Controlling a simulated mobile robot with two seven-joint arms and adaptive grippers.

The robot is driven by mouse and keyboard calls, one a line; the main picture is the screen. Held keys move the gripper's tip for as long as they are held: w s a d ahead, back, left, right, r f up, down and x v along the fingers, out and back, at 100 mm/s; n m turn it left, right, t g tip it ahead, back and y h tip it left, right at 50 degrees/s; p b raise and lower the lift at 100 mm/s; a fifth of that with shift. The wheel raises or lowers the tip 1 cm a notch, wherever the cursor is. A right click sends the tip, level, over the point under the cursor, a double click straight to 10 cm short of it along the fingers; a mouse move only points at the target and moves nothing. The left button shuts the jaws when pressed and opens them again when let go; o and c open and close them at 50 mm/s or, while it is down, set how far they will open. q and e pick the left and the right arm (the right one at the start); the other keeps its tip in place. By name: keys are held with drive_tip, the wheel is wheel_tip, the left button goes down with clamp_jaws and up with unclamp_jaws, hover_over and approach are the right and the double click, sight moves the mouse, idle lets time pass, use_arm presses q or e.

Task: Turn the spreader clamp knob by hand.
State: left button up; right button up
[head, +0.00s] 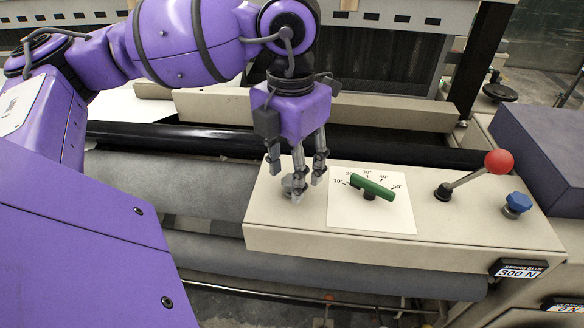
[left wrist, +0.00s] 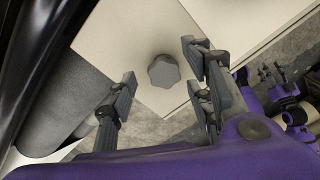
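A grey lobed knob (left wrist: 163,71) stands on the beige panel, between my spread fingers in the left wrist view. In the head view the grey knob (head: 288,184) is partly hidden behind my fingers at the panel's left end. My left gripper (head: 297,178) is open, pointing down over this knob, with fingers apart on both sides. In the wrist view clear gaps show between the fingers and the knob. A blue knob (head: 517,204) sits at the panel's right end. No label names the spreader clamp knob. My right gripper is not seen.
The beige panel (head: 300,232) also carries a green pointer handle (head: 372,187) on a white dial plate (head: 398,217), close right of my gripper, and a red-balled lever (head: 498,162). Grey fabric rolls (head: 200,255) lie below. A dark purple box (head: 545,150) stands at right.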

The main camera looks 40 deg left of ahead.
use_arm(q)
drive_tip(key=shift+r, duration=0.1)
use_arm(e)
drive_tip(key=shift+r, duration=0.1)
use_arm(q)
drive_tip(key=shift+r+p, duration=0.45)
drive_tip(key=shift+r, duration=0.15)
drive_tip(key=shift+r+p, duration=1.35)
drive_tip(key=shift+r, duration=1)
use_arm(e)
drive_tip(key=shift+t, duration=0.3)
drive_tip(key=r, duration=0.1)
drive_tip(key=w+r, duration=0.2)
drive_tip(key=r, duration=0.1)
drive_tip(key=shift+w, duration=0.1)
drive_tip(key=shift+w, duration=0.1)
use_arm(q)
wheel_tip(320, 180, up, 12)
